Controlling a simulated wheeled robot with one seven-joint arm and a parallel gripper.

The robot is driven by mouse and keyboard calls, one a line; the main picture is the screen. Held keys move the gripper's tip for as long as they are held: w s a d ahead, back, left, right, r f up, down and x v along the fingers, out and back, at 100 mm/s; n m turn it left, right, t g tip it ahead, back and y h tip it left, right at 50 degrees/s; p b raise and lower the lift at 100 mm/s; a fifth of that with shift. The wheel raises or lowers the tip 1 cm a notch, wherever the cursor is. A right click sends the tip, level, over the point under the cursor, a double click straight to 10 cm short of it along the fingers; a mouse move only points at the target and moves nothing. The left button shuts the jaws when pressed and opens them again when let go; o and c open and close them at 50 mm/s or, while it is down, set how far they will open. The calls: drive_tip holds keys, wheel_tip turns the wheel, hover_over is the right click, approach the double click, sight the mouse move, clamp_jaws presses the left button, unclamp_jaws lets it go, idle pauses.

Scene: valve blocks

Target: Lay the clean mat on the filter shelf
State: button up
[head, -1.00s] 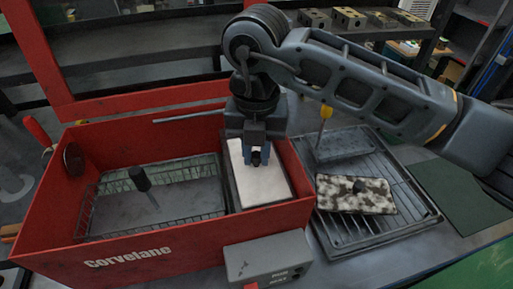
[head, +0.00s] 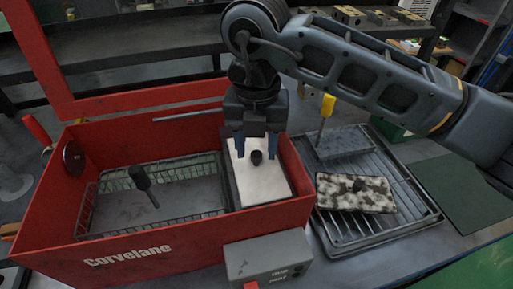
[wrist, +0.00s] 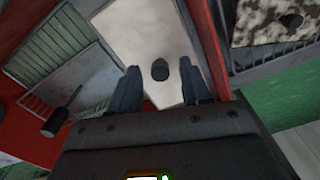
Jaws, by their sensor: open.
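The clean mat (head: 262,184) is a white rectangle with a dark knob (head: 256,158) near its middle. It lies flat in the right compartment of the red Corvelane box, on the filter shelf (head: 230,192), of which only an edge shows. My gripper (head: 257,155) is open above the mat, its fingers apart on either side of the knob and not holding it. In the wrist view the mat (wrist: 150,45) and knob (wrist: 160,70) show between the two spread fingers (wrist: 162,85).
A blotched black-and-white mat (head: 340,194) with a knob lies on a wire rack (head: 400,190) at right. A yellow-handled tool (head: 326,108) stands behind it. The red box (head: 150,250) has a wire basket (head: 90,205) at left. A grey control box (head: 265,260) sits in front.

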sight(256, 152)
wheel_tip(256, 152, up, 11)
drive_tip(key=b, duration=0.1)
drive_tip(key=shift+f, duration=0.15)
